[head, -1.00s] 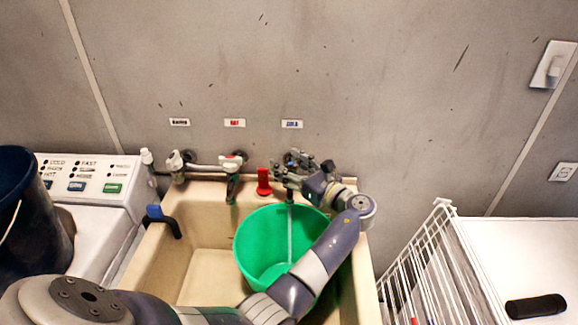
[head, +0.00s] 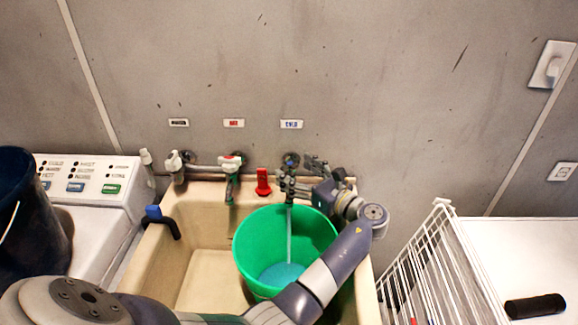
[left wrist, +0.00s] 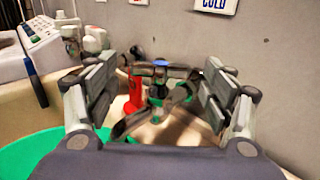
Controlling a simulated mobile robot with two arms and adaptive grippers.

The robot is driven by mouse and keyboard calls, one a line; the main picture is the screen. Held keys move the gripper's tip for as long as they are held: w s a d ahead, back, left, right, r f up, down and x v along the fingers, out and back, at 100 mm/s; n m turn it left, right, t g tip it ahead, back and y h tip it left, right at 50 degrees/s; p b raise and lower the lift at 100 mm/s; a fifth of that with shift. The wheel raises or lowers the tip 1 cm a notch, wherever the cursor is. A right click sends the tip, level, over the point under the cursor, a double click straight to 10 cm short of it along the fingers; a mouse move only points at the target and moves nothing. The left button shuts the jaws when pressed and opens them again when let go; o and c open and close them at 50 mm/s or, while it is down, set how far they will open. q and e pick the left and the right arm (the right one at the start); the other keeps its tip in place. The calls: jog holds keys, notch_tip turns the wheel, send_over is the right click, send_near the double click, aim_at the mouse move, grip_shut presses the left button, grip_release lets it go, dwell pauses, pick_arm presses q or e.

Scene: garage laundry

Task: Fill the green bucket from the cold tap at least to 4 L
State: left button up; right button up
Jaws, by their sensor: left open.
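The green bucket (head: 255,240) stands upright in the right part of the laundry sink. A thin stream of water falls into it from the cold tap (head: 287,180), and bluish water (head: 283,274) covers its bottom. Its level marks cannot be read. The cold tap sits below the COLD label (head: 291,124). My left gripper (head: 312,176) is open just right of the tap. In the left wrist view its spread fingers (left wrist: 156,92) stand either side of the tap, with no clear contact. The bucket's rim (left wrist: 40,155) shows at lower left there. My right gripper is not in view.
The beige sink (head: 197,255) has free room left of the bucket. Another tap (head: 230,172) and a red object (head: 263,182) stand along its back. A dark bucket (head: 30,220) sits on the washing machine at left. A white wire rack (head: 425,260) stands at right.

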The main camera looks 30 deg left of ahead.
pick_arm(q)
jog(key=v, duration=0.4)
jog(key=shift+c, duration=0.2)
